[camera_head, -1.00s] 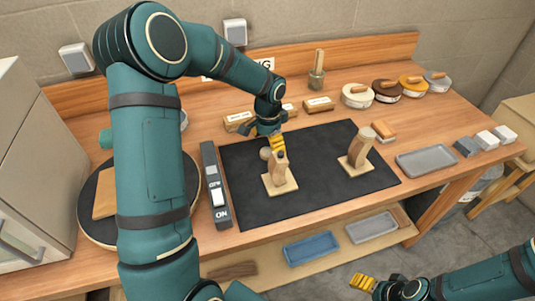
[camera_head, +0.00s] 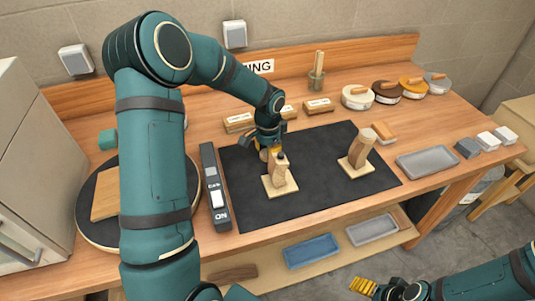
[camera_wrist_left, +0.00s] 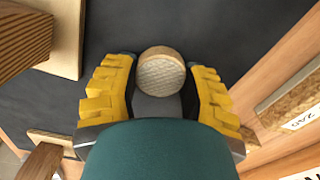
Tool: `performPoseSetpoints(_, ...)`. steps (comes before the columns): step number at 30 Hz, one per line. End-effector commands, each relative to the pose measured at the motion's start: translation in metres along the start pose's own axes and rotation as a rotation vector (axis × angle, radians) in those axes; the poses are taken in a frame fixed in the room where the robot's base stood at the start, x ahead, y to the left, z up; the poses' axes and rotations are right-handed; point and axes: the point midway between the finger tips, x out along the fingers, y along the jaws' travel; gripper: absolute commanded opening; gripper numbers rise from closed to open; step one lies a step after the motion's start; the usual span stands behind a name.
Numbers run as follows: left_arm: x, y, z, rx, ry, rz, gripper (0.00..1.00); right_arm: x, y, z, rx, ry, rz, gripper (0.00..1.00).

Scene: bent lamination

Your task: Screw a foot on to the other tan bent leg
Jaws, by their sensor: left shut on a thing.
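A tan bent leg (camera_head: 279,178) stands on a pale square base on the black mat, with a dark stud at its upper end. A second tan bent leg (camera_head: 357,152) stands to its right on its own base and carries a pale round foot (camera_head: 368,136). My left gripper (camera_head: 267,148) is low, just behind the nearer leg, and shut on a round wooden foot (camera_head: 263,155). In the left wrist view, the foot (camera_wrist_left: 160,72) sits between the yellow fingers, its textured round face visible. My right gripper (camera_head: 363,286) is at the bottom, away from the table; its jaws are unclear.
A switch box (camera_head: 213,190) lies along the left edge of the black mat (camera_head: 320,195). Small wooden blocks (camera_head: 238,123) stand behind it. Round tins (camera_head: 357,97) line the back right, and a grey tray (camera_head: 427,161) lies at the right. The mat's front is clear.

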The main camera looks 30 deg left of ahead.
Motion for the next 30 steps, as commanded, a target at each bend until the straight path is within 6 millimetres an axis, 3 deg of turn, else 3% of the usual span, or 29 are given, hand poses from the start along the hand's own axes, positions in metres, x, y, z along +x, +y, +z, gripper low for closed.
performPoseSetpoints(5, -0.008, 0.0, 0.0, -0.001, 0.001, -0.001, 0.28, -0.002, -0.001, -0.001, 0.0, 0.001, 0.0, 0.77)
performPoseSetpoints(19, -0.089, 0.0, -0.001, 0.0, 0.002, -0.002, 0.28, -0.015, -0.005, -0.006, 0.004, 0.013, 0.001, 0.77)
performPoseSetpoints(30, -0.1, 0.0, 0.0, 0.0, 0.0, 0.0, 0.28, -0.015, -0.006, -0.007, 0.005, 0.016, 0.002, 0.77)
